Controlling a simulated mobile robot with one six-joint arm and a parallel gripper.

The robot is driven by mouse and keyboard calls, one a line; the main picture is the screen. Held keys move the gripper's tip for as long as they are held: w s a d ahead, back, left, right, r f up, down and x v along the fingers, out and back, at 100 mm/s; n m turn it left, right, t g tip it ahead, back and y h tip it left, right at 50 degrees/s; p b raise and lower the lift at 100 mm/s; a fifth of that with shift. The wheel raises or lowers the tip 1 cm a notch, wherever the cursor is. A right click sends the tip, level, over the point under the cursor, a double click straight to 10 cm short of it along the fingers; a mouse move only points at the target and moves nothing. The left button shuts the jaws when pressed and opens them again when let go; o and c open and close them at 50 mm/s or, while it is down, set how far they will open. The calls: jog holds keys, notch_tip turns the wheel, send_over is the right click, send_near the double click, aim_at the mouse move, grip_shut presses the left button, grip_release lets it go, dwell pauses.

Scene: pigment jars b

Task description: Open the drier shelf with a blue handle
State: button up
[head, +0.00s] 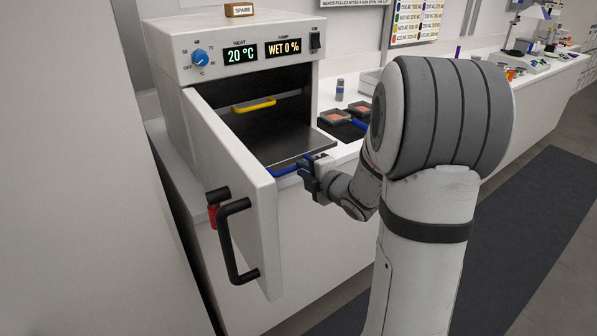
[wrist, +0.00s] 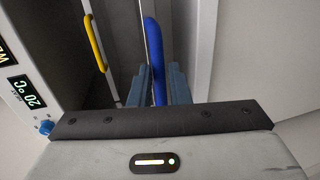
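The drier (head: 235,40) stands on the counter with its door (head: 245,195) swung open toward me. Inside, a yellow handle (head: 253,105) sits on an upper shelf; it also shows in the wrist view (wrist: 95,42). The lower dark shelf (head: 290,152) carries the blue handle (head: 288,171) and sticks out past the drier's front. My gripper (head: 312,180) is at the right end of the blue handle. In the wrist view, the blue handle (wrist: 153,45) runs between my two fingers (wrist: 158,85), which appear closed against its sides.
The open door with its black handle (head: 232,240) stands left of my gripper. Dark trays with reddish contents (head: 335,116) and a small jar (head: 340,90) stand on the counter right of the drier. The floor in front of the counter is clear at right.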

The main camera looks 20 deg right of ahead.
jog(key=shift+o, duration=0.4)
jog(key=shift+w, duration=0.1)
jog(key=shift+a, duration=0.15)
jog(key=v, duration=0.7)
jog(key=shift+s, duration=0.35)
